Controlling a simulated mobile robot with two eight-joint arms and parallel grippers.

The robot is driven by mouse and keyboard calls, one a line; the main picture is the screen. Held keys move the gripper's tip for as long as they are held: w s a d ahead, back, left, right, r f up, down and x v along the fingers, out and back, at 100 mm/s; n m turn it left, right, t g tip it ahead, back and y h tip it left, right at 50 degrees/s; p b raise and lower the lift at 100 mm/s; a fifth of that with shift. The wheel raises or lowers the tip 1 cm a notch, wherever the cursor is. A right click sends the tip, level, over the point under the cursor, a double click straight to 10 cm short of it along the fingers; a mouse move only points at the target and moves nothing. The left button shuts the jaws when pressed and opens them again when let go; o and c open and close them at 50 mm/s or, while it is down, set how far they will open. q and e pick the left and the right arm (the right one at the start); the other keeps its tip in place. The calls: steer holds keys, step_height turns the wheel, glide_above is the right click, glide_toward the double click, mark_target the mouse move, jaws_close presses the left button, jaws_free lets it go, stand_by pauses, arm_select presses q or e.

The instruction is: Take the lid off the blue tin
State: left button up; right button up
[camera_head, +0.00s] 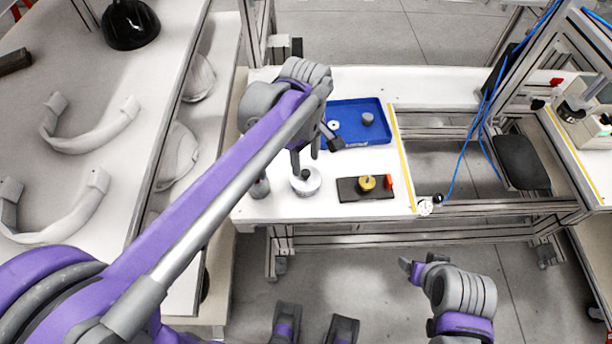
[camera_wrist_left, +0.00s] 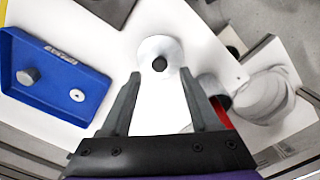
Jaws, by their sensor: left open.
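A pale round lid with a dark knob (camera_head: 305,182) lies level on the white table; it also shows in the left wrist view (camera_wrist_left: 160,50). Seen from above, I cannot make out any blue tin wall under it. My left gripper (camera_head: 304,162) is open and empty, just above and behind the lid in the head view. In the left wrist view its fingers (camera_wrist_left: 160,76) point towards the lid, with the knob between their lines and beyond the tips. My right gripper (camera_head: 412,269) hangs low in front of the table; its finger gap is unclear.
A blue tray (camera_head: 375,133) with a grey cylinder and a white disc stands behind. A small grey cylinder (camera_head: 260,188) stands close left of the lid. A dark board (camera_head: 348,190) with a yellow round piece lies to the right. Helmet shells (camera_head: 178,155) are at left.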

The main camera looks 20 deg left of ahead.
mark_target(306, 172)
arm_select(q)
step_height(306, 172, down, 4)
steer(key=shift+f, duration=0.1)
jaws_close()
stand_by(0.4)
